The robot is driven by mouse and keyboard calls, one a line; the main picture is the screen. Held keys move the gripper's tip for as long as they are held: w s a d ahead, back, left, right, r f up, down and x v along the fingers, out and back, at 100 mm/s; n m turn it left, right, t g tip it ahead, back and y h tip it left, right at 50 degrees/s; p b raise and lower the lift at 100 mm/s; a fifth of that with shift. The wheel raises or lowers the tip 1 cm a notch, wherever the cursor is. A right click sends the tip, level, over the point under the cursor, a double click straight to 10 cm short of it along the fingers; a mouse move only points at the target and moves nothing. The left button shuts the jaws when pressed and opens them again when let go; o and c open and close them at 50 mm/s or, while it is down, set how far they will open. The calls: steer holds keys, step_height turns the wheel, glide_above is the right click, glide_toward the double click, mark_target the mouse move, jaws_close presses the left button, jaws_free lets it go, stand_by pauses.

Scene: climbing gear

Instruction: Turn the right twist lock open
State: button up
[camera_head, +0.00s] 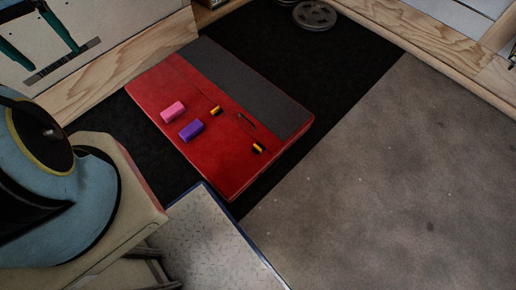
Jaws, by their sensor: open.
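A red flat case or pad (222,168) with a dark grey band (250,88) lies tilted across the picture in the head camera view. Two small yellow-and-black pieces sit on its red part and look like the twist locks. The right one (258,148) is near the case's right front edge, and the left one (215,111) is nearer the middle. They are too small to tell whether either is turned open. A thin dark piece like a handle (246,121) lies between them. My gripper is not in this view.
A pink block (173,112) and a purple block (191,130) rest on the case's left part. The case lies on a black mat (348,65). A metal-topped platform (207,240) stands close in front. Wooden edging and a weight plate (314,15) are behind. Grey floor (400,190) is clear at right.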

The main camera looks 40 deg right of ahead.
steer(key=w+d+f+m+b, duration=0.2)
steer(key=d+f+b, duration=0.45)
steer(key=f, duration=0.35)
steer(key=w+d+f+m+b, duration=0.1)
steer(key=d+f+m+b, duration=0.2)
steer(key=d+f+b, duration=0.5)
steer(key=m+g+b, duration=0.2)
steer(key=m+b, duration=0.8)
steer(key=b, duration=2)
glide_toward(258, 147)
step_height(258, 147, down, 9)
steer(key=b, duration=0.5)
steer(key=shift+s, duration=0.15)
steer(key=shift+r, duration=0.1)
steer(key=c, duration=1.4)
steer(key=shift+o, duration=0.2)
